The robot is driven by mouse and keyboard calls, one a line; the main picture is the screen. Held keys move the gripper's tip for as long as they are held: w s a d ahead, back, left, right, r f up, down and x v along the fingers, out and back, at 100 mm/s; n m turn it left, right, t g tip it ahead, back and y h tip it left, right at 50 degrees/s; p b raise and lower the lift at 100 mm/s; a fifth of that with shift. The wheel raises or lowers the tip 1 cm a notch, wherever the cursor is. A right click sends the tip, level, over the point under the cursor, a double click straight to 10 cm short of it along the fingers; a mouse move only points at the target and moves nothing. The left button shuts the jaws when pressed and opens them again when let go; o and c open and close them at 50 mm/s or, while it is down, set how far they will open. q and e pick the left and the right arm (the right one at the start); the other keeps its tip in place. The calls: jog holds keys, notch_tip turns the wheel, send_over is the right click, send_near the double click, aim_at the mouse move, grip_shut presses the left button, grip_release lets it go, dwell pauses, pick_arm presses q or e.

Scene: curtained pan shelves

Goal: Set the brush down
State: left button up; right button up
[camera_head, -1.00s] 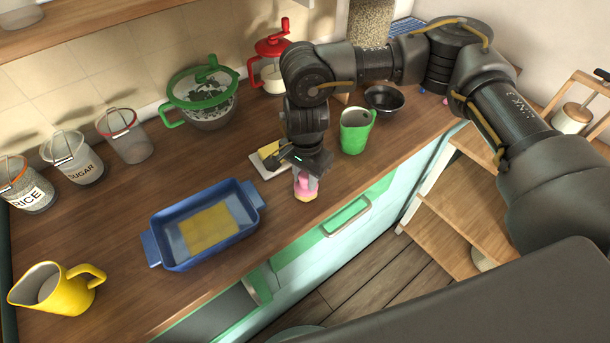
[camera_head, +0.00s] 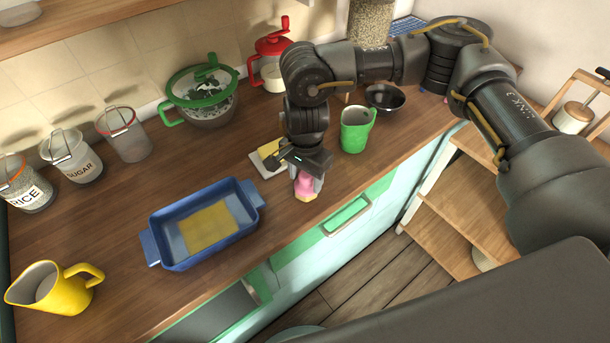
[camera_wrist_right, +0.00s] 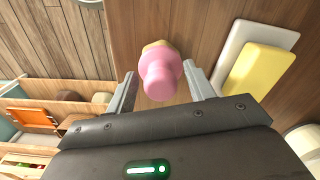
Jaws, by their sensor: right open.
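The brush (camera_head: 305,186) has a pink handle and a yellowish end. It stands upright on the wooden counter near the front edge. In the right wrist view the brush (camera_wrist_right: 160,75) sits between the two fingers, with a gap on each side. My right gripper (camera_head: 307,178) is open around it, pointing down; its fingers also show in the right wrist view (camera_wrist_right: 160,92). The gripper hides part of the brush in the head view. My left gripper is not in view.
A blue baking dish (camera_head: 165,255) with yellow contents is left of the brush. A butter dish (camera_head: 262,167) is just behind it, and a green cup (camera_head: 356,128) is to its right. The counter's front edge is close by.

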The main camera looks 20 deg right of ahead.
notch_tip(320, 180, up, 11)
jog(key=shift+f+b, duration=0.1)
jog(key=shift+b, duration=1)
grip_shut()
dwell(0.9)
notch_tip(320, 180, up, 12)
jog(key=p, duration=1)
jog(key=shift+p, duration=0.35)
dwell(0.6)
